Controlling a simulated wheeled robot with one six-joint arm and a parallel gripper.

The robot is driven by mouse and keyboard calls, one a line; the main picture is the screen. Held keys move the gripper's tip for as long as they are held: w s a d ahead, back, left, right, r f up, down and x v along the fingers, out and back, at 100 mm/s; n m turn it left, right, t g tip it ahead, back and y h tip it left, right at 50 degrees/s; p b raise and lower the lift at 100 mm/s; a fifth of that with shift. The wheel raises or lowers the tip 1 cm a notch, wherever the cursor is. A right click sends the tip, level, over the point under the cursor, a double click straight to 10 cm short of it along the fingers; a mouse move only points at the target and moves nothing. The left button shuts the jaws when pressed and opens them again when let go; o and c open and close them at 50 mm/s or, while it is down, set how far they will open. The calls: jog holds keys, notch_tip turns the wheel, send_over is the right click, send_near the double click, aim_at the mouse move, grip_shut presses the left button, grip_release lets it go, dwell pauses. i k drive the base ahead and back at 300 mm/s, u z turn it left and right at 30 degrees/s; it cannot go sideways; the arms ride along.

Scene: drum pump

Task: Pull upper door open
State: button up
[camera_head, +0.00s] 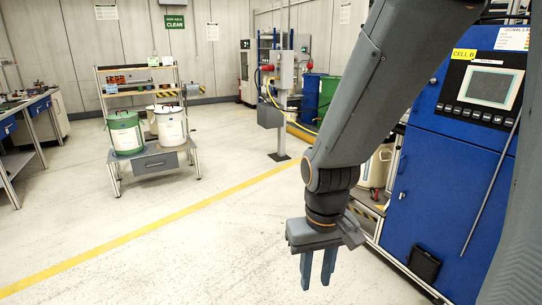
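My gripper (317,281) hangs fingers down over the bare floor, left of a blue cabinet (430,205). Its two blue-grey fingers stand apart with a gap between them, and nothing is in it. I cannot tell which panel is the upper door; no door stands visibly open. My arm hides part of the cabinet's left side. The gripper is apart from the cabinet.
A control panel (489,88) with a screen tops the cabinet, and a black pocket (424,263) sits low on it. A cart (154,160) with drums stands at the back left. A bench (30,110) is at far left. The floor between is clear.

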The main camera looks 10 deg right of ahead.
aim_at(486, 72)
jog(key=z, duration=1.05)
jog(key=i, duration=1)
jog(key=z, duration=0.8)
